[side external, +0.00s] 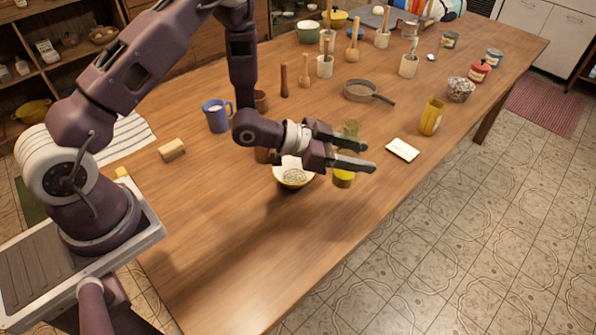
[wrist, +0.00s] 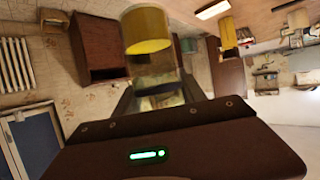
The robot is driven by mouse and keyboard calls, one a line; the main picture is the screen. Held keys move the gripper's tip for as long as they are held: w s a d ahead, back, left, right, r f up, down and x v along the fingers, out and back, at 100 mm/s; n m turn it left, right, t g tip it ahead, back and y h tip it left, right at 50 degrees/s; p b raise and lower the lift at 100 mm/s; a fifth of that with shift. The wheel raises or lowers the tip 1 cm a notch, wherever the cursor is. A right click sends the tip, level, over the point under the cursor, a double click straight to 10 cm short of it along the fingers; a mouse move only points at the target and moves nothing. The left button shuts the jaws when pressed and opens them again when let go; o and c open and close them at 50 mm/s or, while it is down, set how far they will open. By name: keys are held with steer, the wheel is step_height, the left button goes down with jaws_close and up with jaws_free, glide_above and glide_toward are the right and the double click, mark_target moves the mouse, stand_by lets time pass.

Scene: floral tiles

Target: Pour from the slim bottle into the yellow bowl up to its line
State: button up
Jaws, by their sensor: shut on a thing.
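My gripper (side external: 364,155) is shut on a see-through bottle, the slim bottle (side external: 343,179), above the table near its front edge. The bottle's clear greenish part shows above the fingers and a yellow part below them. In the wrist view the bottle (wrist: 147,30) stands between the fingers (wrist: 157,95), its yellow part at the top of the picture. Its opening is not clear, and its tilt is hard to tell.
A blue mug (side external: 217,116) and a wooden block (side external: 172,150) are to the left. A white dish (side external: 402,149) and a yellow container (side external: 432,116) are to the right. A pan (side external: 362,91) and several crocks stand farther back. The near table is clear.

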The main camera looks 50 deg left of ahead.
steer(key=s+a+f+n+t+y, duration=0.2)
steer(key=s+a+f+n+y, duration=0.1)
steer(key=a+n, duration=0.3)
steer(key=shift+s+a+f+n, duration=0.3)
steer(key=shift+s+f+n, duration=0.2)
steer(key=shift+n, duration=0.1)
steer(key=shift+n+h, duration=0.6)
steer(key=shift+n, duration=0.2)
steer(key=f, duration=0.2)
steer(key=d+f, duration=0.1)
steer(key=f, duration=0.1)
steer(key=shift+s+d, duration=0.2)
steer(key=shift+s+d+r+n+h, duration=0.15)
steer(key=shift+d+r+n+h, duration=0.4)
steer(key=shift+r+n, duration=0.25)
stand_by(3.1)
steer(key=shift+f, duration=0.15)
steer(key=shift+d+f, duration=0.1)
steer(key=shift+f, duration=1.15)
